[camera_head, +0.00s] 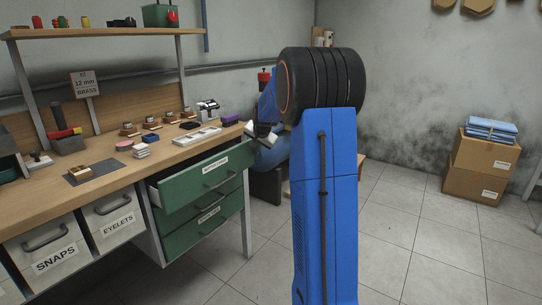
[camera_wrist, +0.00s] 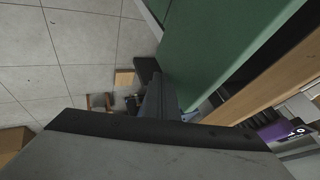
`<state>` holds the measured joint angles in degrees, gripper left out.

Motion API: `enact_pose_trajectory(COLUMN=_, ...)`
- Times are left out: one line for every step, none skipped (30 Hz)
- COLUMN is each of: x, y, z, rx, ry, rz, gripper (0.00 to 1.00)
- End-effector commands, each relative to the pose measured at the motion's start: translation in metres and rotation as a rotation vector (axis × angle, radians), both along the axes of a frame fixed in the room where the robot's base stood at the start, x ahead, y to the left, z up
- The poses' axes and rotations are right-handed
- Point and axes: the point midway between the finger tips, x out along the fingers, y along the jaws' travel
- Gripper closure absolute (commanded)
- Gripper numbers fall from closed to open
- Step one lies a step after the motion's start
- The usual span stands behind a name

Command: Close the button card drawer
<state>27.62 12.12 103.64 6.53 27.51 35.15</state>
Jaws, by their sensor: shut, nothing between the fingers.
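The upper green drawer (camera_head: 190,191) under the workbench stands pulled part way out, its label too small to read surely. A second green drawer (camera_head: 205,226) is below it and looks nearly flush. My gripper (camera_head: 266,143) is just right of the upper drawer's far end, around bench-top height, partly hidden by my own arm. In the wrist view my gripper's dark fingers (camera_wrist: 160,95) are together with nothing between them. A green drawer face (camera_wrist: 215,45) lies beside them; I cannot tell whether they touch it.
The wooden workbench (camera_head: 105,184) carries small boxes, a white tray (camera_head: 197,136) and a purple box (camera_head: 230,119). White bins labelled SNAPS (camera_head: 48,256) and EYELETS (camera_head: 112,218) sit left of the drawers. Cardboard boxes (camera_head: 480,168) stand far right. The tiled floor between is clear.

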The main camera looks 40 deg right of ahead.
Motion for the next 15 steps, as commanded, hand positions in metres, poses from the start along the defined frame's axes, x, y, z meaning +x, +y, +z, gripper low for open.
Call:
enact_pose_trajectory(x=0.013, y=0.004, z=-0.001, rx=0.0, ry=0.001, rz=0.004, gripper=1.0)
enact_pose_trajectory(x=0.019, y=0.006, z=-0.001, rx=-0.001, ry=0.0, rz=0.004, gripper=1.0)
enact_pose_trajectory(x=0.027, y=0.008, z=-0.001, rx=0.0, ry=0.0, rz=0.002, gripper=1.0)
enact_pose_trajectory(x=0.033, y=0.01, z=-0.001, rx=-0.001, ry=0.0, rz=0.003, gripper=1.0)
enact_pose_trajectory(x=0.038, y=0.011, z=-0.001, rx=-0.001, ry=0.001, rz=0.003, gripper=1.0)
enact_pose_trajectory(x=0.045, y=0.013, z=0.0, rx=-0.001, ry=0.0, rz=0.002, gripper=1.0)
enact_pose_trajectory(x=0.05, y=0.014, z=0.0, rx=-0.001, ry=-0.001, rz=0.002, gripper=1.0)
enact_pose_trajectory(x=0.054, y=0.016, z=-0.001, rx=0.0, ry=0.0, rz=0.002, gripper=1.0)
enact_pose_trajectory(x=0.059, y=0.017, z=-0.001, rx=0.0, ry=0.001, rz=0.002, gripper=1.0)
enact_pose_trajectory(x=0.062, y=0.018, z=0.0, rx=-0.001, ry=0.0, rz=0.002, gripper=1.0)
enact_pose_trajectory(x=0.065, y=0.018, z=0.0, rx=-0.001, ry=0.0, rz=0.002, gripper=1.0)
enact_pose_trajectory(x=0.068, y=0.019, z=0.0, rx=-0.001, ry=0.0, rz=0.001, gripper=1.0)
enact_pose_trajectory(x=0.07, y=0.02, z=0.0, rx=0.001, ry=0.0, rz=0.0, gripper=1.0)
enact_pose_trajectory(x=0.072, y=0.021, z=0.0, rx=0.001, ry=0.0, rz=0.0, gripper=1.0)
enact_pose_trajectory(x=0.075, y=0.021, z=0.0, rx=0.0, ry=0.0, rz=0.0, gripper=1.0)
